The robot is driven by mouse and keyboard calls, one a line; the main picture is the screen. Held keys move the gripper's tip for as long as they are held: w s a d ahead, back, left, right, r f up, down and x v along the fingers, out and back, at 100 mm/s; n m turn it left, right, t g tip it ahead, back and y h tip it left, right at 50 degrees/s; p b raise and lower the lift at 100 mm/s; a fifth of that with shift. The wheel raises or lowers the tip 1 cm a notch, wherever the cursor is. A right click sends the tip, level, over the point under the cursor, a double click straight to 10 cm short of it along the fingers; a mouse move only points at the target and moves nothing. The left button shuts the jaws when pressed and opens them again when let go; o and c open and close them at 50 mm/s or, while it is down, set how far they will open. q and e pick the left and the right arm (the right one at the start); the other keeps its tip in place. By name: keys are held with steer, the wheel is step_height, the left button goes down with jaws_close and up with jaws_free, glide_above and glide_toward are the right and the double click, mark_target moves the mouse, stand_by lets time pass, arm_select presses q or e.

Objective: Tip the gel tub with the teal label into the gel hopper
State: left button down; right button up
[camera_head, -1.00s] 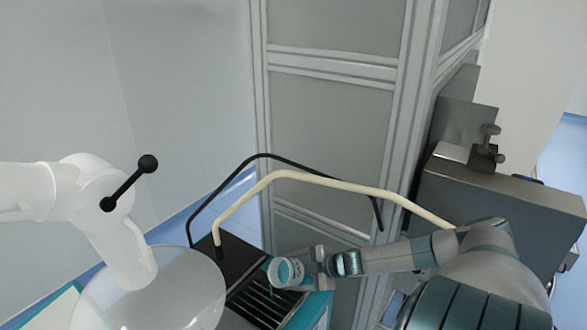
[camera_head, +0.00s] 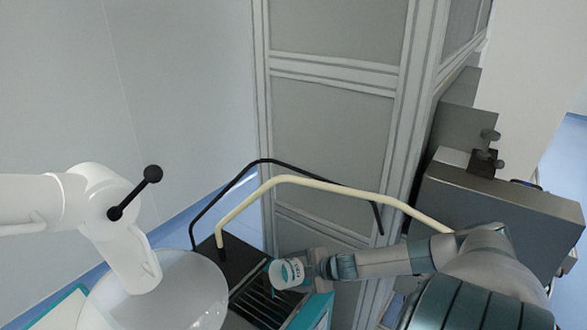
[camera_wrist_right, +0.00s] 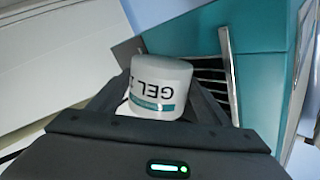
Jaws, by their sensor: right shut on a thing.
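The gel tub (camera_head: 286,274) is small and white with a teal label. My right gripper (camera_head: 312,266) is shut on it and holds it tilted, in from the right, above a black slatted opening (camera_head: 262,302) in a teal-sided unit, which looks like the gel hopper. A thin teal streak shows below the tub's left end. In the right wrist view the tub (camera_wrist_right: 160,88) sits between the fingers with its GEL lettering upside down, and metal slats (camera_wrist_right: 216,80) lie beyond it. The tub's inside is hidden now. My left gripper is out of view.
A cream bent rail (camera_head: 330,187) and a black one (camera_head: 300,167) arch behind the tub. A white pipe-like part with a black lever (camera_head: 135,192) and a pale round vessel (camera_head: 165,295) stand left. A grey metal box (camera_head: 500,205) stands right, beside a tall panelled frame (camera_head: 330,120).

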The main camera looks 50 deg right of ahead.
mark_target(290, 271)
steer(key=shift+a+r+p, duration=0.15)
steer(key=shift+r+p, duration=0.25)
steer(key=shift+w+a+r+n+g+h+p, duration=0.15)
steer(key=shift+a+r+n+h+p, duration=0.3)
steer(key=shift+h+p, duration=0.65)
steer(key=shift+w+a+r+n+g+h+p, duration=0.1)
steer(key=shift+a+r+n+g+h+p, duration=0.3)
steer(key=shift+p, duration=1.25)
steer(key=shift+f, duration=0.1)
stand_by(0.4)
